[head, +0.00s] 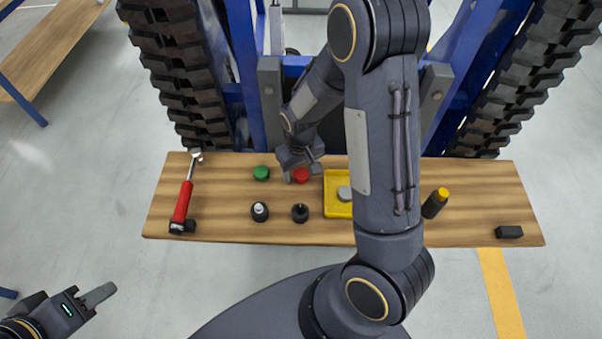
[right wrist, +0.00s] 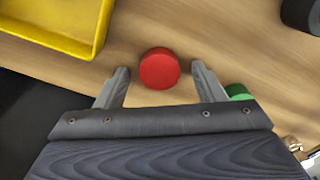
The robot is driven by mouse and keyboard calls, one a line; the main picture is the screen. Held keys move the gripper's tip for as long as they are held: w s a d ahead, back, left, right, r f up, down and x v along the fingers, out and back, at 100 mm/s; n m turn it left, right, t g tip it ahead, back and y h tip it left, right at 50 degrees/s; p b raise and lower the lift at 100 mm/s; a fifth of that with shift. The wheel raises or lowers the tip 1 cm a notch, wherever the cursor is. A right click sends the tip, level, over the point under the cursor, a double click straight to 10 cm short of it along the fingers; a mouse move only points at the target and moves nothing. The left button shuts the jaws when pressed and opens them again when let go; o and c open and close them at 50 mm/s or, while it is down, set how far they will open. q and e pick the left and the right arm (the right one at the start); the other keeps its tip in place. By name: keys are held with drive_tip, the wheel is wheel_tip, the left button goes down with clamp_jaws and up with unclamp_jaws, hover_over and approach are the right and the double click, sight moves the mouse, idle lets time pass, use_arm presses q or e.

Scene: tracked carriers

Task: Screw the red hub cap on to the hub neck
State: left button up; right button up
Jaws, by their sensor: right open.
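The red hub cap (head: 301,175) lies on the wooden bench (head: 460,205), partly covered by my right gripper (head: 303,170) in the head view. In the right wrist view the round red cap (right wrist: 159,68) sits between the tips of my open right gripper (right wrist: 160,78), with a gap on each side. My left gripper (head: 88,302) is low at the left, off the bench and away from the parts; its jaw opening is not clear. I cannot tell which part is the hub neck; two dark round pieces, one white-topped (head: 260,211) and one black (head: 300,213), stand in front of the cap.
A green cap (head: 261,173) lies left of the red one. A yellow tray (head: 338,208) holding a grey round piece is to the right. A red-handled wrench (head: 184,200), a yellow-topped black cylinder (head: 435,203) and a black block (head: 509,232) also lie on the bench. Tracks stand behind.

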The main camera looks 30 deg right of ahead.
drive_tip(key=c, duration=1)
drive_tip(key=shift+r, duration=0.15)
